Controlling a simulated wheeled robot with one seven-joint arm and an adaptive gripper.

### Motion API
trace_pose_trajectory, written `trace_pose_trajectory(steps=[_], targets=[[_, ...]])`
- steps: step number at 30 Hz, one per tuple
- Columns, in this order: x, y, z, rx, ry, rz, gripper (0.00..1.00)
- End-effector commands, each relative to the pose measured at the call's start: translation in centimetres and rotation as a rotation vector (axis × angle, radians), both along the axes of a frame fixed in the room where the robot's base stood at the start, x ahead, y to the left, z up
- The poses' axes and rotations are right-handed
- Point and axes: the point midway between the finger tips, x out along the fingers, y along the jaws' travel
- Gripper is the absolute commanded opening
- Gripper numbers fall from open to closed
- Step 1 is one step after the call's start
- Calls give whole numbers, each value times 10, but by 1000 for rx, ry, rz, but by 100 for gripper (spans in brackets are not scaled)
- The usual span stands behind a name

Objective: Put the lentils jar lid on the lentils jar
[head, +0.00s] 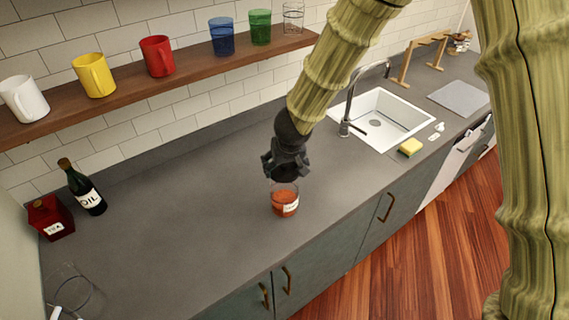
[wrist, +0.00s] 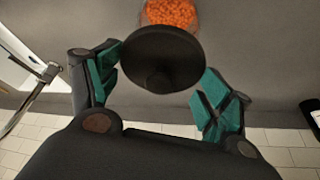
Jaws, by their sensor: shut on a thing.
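The lentils jar (head: 285,204) is a clear jar of orange lentils with a white label, upright on the grey counter. Its orange contents also show at the top of the wrist view (wrist: 170,13). My gripper (head: 284,164) is just above and behind the jar, with its teal-padded fingers on either side of the lid. It is shut on the dark round lid (wrist: 163,55), whose knob faces the wrist camera. The lid partly covers the jar in the wrist view. The lid appears apart from the jar, but the exact gap is hard to tell.
An oil bottle (head: 82,187) and a red tea box (head: 50,217) stand at the left. A clear glass (head: 70,288) is at the front left. The sink (head: 383,120) with its faucet and a yellow sponge (head: 411,147) are at the right. Mugs line the wall shelf (head: 140,93). The counter around the jar is clear.

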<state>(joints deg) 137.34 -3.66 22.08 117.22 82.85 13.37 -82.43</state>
Motion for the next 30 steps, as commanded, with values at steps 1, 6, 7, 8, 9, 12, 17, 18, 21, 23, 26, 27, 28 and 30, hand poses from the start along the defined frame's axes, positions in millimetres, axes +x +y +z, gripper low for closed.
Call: trace_pose_trajectory(steps=[1,6,7,8,9,12,17,18,21,23,26,27,28,30], targets=[[0,0,-7,0,0,0,55],[0,0,-19,0,0,0,55],[0,0,-21,0,0,0,55],[0,0,-23,0,0,0,55],[0,0,-25,0,0,0,55],[0,0,-31,0,0,0,55],[0,0,-40,0,0,-1,55],[0,0,-42,0,1,0,55],[0,0,-47,0,1,0,55],[0,0,-50,0,0,0,55],[0,0,-52,0,0,0,55],[0,0,-52,0,0,0,55],[0,0,-53,0,0,0,55],[0,0,-53,0,0,0,55]])
